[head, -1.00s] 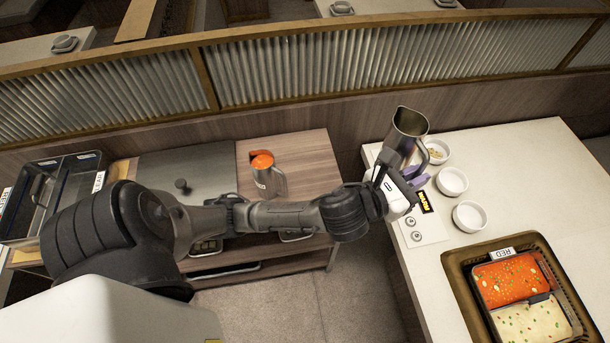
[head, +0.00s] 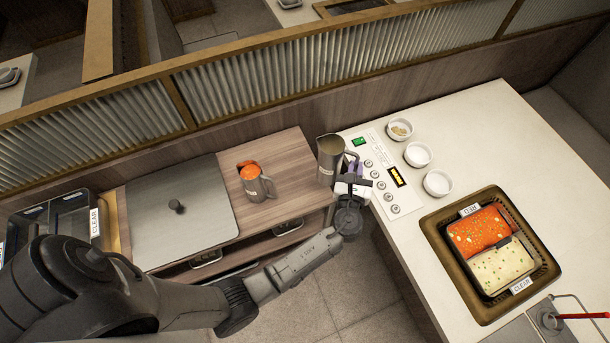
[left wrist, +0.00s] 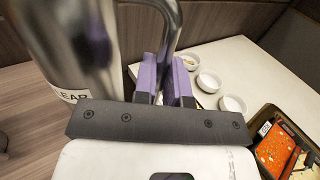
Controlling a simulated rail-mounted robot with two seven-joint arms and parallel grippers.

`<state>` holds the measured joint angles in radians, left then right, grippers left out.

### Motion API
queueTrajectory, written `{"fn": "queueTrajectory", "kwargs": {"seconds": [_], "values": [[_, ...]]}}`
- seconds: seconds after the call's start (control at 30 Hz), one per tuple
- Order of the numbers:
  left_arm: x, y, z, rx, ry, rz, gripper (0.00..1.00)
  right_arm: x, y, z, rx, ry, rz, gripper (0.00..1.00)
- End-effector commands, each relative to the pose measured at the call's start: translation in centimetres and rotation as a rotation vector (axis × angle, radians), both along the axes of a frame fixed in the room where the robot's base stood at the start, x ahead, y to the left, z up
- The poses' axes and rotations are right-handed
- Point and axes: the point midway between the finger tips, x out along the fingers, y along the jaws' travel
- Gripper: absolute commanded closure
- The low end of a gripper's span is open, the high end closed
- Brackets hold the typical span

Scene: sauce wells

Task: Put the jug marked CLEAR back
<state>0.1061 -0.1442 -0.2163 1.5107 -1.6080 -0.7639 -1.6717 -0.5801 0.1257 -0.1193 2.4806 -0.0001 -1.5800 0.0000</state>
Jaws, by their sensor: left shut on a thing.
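The metal jug (head: 328,158) is held upright by its handle in my left gripper (head: 355,170). In the left wrist view the jug (left wrist: 95,55) carries a label ending in "EAR", partly cut off, and the purple fingers (left wrist: 166,85) are shut on the handle. In the head view the jug is between the wooden cabinet and the white table, near the cabinet's right edge. I cannot tell whether it touches the cabinet top. A second metal jug (head: 257,186) with orange-red content stands on the wooden top (head: 285,160). My right gripper does not show.
A grey lid with a knob (head: 180,215) covers the cabinet's left part. A dark rack labelled CLEAR (head: 95,222) is further left. The white table (head: 470,120) holds a control panel (head: 385,185), small white bowls (head: 418,154) and a basket (head: 440,225) with red and pale food.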

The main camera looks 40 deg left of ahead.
Motion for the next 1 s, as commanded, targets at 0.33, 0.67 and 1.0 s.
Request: {"fn": "queueTrajectory", "kwargs": {"seconds": [0.33, 0.67, 1.0], "values": [[-2.4, 6.5, -4.6, 0.006, -0.001, 0.002, 1.0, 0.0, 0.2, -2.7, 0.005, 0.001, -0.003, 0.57], [-3.6, 9.8, -6.4, 0.004, -0.001, 0.001, 1.0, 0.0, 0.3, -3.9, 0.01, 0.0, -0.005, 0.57], [-3.6, 10.1, -8.0, 0.003, -0.002, 0.001, 1.0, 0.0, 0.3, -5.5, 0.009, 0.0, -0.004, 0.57]]}}
